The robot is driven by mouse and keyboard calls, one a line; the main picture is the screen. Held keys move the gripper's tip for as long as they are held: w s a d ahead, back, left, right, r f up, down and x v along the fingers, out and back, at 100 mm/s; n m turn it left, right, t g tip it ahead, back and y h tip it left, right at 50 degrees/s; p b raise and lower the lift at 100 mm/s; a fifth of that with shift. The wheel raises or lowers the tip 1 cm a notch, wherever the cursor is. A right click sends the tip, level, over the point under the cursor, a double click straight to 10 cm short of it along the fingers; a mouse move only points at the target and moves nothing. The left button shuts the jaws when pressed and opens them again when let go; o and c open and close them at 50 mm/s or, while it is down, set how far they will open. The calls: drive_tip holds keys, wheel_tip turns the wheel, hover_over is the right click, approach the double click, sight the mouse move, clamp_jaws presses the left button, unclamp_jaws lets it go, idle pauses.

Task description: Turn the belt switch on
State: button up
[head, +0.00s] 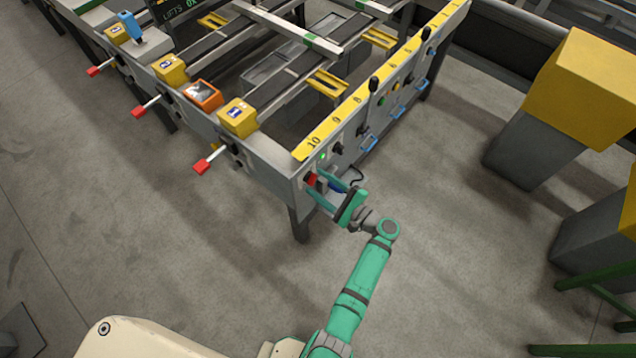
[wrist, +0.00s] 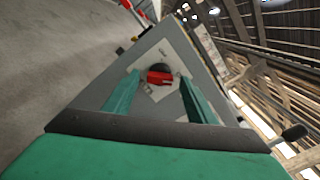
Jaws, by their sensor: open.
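The belt switch, a red rotary handle (wrist: 160,77) on a black round base, sits on a pale plate (wrist: 158,62) on the grey panel. In the wrist view the handle lies nearly crosswise between my fingers. In the head view the red switch (head: 311,180) is at the near corner of the table's end panel. My gripper (head: 318,187) is open at that panel, its two teal fingers on either side of the switch. In the wrist view my gripper (wrist: 160,84) shows a gap beside the handle on both sides. Whether either finger touches it I cannot tell.
The runout table's yellow numbered rail (head: 340,122) runs away to the upper right, with black knobs and blue handles (head: 368,143) below it. Red-tipped levers (head: 203,166) stick out on the left side. Yellow-topped boxes (head: 585,85) stand at right. Floor between is clear.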

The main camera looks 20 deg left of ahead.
drive_tip(key=v, duration=1)
